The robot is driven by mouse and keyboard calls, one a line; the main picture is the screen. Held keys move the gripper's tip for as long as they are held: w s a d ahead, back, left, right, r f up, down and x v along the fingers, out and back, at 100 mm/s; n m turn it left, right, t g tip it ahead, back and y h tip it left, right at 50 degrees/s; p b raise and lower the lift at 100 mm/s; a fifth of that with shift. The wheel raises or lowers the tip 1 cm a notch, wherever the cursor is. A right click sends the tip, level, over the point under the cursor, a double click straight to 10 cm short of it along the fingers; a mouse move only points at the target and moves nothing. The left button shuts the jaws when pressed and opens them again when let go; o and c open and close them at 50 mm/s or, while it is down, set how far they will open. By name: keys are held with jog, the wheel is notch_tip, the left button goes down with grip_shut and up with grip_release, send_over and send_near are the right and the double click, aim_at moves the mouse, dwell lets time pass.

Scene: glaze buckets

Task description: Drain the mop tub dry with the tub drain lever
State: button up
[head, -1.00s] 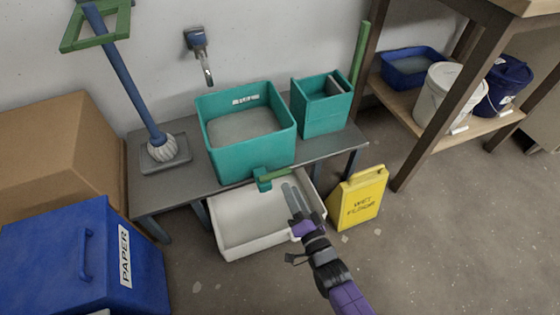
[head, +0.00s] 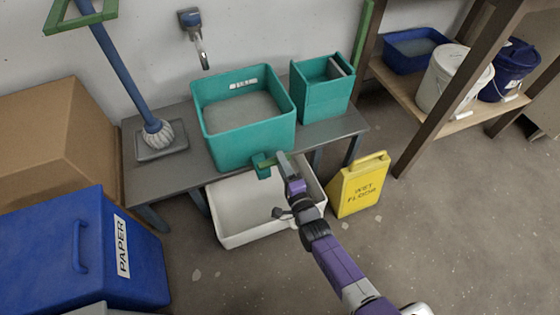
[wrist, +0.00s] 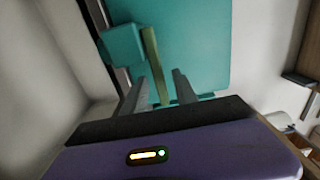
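The teal mop tub (head: 243,148) stands on the grey bench with grey water (head: 242,112) in it. A teal valve block (head: 262,168) sticks out low on its front. The green drain lever (head: 281,158) extends from the block to the right. In the wrist view the lever (wrist: 154,62) runs from the block (wrist: 123,44) down between my two fingers. My gripper (head: 285,163) is at the lever. Its fingers (wrist: 157,92) are spread, with visible gaps on both sides of the lever. My gripper hides part of the lever in the head view.
A white basin (head: 232,230) sits on the floor below the valve. A yellow wet-floor sign (head: 361,187) stands right of it. A smaller teal bucket (head: 323,98) is beside the tub. A mop (head: 124,75) stands left; a wall tap (head: 197,40) is behind.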

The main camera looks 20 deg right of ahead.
jog(key=shift+w, duration=0.75)
grip_shut()
dwell(0.9)
